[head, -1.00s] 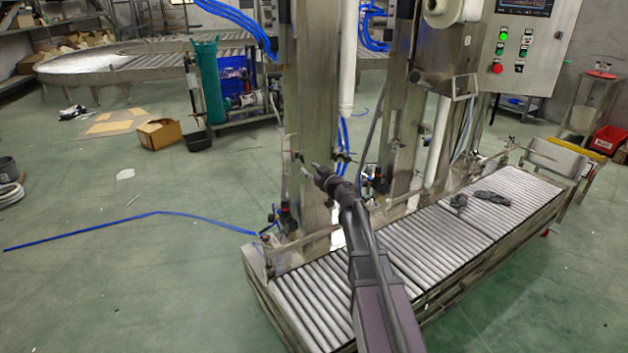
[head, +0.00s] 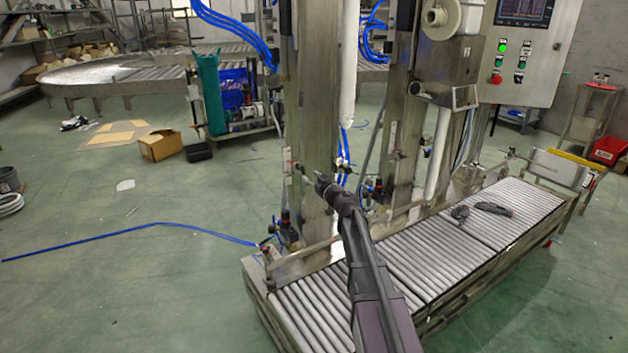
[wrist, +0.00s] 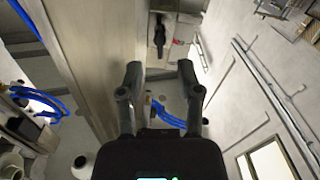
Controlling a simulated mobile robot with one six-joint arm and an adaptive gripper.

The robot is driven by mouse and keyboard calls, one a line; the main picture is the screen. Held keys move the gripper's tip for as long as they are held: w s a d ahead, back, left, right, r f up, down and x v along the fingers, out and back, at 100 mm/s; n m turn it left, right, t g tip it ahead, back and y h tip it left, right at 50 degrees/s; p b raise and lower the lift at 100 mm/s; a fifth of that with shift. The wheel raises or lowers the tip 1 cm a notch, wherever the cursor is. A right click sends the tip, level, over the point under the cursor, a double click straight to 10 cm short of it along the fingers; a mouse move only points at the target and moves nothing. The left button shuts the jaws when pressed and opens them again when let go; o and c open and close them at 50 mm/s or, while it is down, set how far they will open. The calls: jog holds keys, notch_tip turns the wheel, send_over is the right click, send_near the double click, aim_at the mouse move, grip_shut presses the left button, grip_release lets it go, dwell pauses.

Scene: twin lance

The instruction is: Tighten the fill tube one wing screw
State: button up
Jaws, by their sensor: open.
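My gripper (head: 320,184) is at the end of my raised arm, close to the front of the left steel column (head: 311,110). In the wrist view its two dark fingers (wrist: 160,80) are apart, with nothing held between them. A white fill tube (head: 348,65) hangs beside that column, above the gripper's height. A small fitting (head: 291,165) shows on the column just left of the gripper; it is too small to tell whether it is the wing screw. In the wrist view the column (wrist: 100,50) runs close along the left of the fingers.
Blue hoses (wrist: 168,117) show behind the fingers in the wrist view. A roller conveyor (head: 430,262) lies below the arm, with dark objects (head: 492,209) on it. A second column (head: 402,140) and a control box (head: 523,50) stand to the right. Open floor lies left.

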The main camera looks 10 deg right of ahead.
aim_at(304, 171)
jog(key=shift+x, duration=2.75)
grip_shut()
